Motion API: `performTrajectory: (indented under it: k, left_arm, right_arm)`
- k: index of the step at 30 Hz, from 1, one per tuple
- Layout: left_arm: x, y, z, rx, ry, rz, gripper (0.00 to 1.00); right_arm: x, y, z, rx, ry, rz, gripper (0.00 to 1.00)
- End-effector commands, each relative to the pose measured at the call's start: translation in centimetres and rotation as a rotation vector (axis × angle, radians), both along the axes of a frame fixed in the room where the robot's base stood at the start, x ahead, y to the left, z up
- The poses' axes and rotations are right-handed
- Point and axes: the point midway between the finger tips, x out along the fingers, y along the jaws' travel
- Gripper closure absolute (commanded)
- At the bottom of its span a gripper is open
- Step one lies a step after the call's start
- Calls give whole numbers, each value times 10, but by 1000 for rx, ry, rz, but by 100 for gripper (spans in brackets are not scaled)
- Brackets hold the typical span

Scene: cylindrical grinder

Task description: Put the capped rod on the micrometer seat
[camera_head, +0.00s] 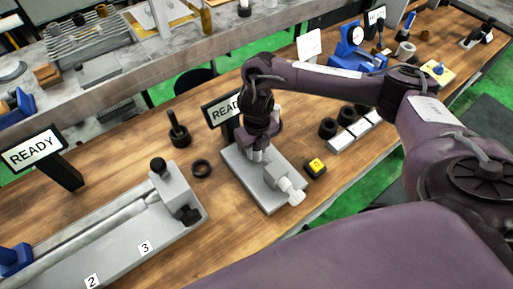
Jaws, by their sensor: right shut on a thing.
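My right gripper (257,155) points down over the grey base plate (238,172) of the micrometer stand. It is shut on what seems to be the capped rod, which the fingers and wrist mostly hide. The micrometer block (275,178), with a pale cylinder (292,192) at its near right, stands on the same plate beside the fingertips. The seat is hidden behind the gripper, so I cannot tell whether the rod touches it. My left gripper is not in view.
A "READY" sign (222,108) stands behind the plate, partly covered by my arm. A long grey fixture (120,240) fills the lower left.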

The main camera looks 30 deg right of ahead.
Motion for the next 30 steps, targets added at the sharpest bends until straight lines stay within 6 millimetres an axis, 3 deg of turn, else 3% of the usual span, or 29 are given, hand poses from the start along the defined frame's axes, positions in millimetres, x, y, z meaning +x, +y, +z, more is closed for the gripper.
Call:
performTrajectory:
  k: [5, 6, 11, 22, 30]
  left_arm:
    - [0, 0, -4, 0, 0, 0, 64]
    - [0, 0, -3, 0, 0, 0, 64]
    - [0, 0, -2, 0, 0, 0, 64]
    - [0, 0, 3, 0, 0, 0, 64]
    - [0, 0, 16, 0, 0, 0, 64]
  right_arm:
    - [1, 1, -3, 1, -2, 0, 100]
    - [0, 0, -4, 0, 0, 0, 66]
    - [0, 0, -3, 0, 1, 0, 46]
    - [0, 1, 4, 0, -1, 1, 46]
    - [2, 0, 51, -2, -7, 3, 46]
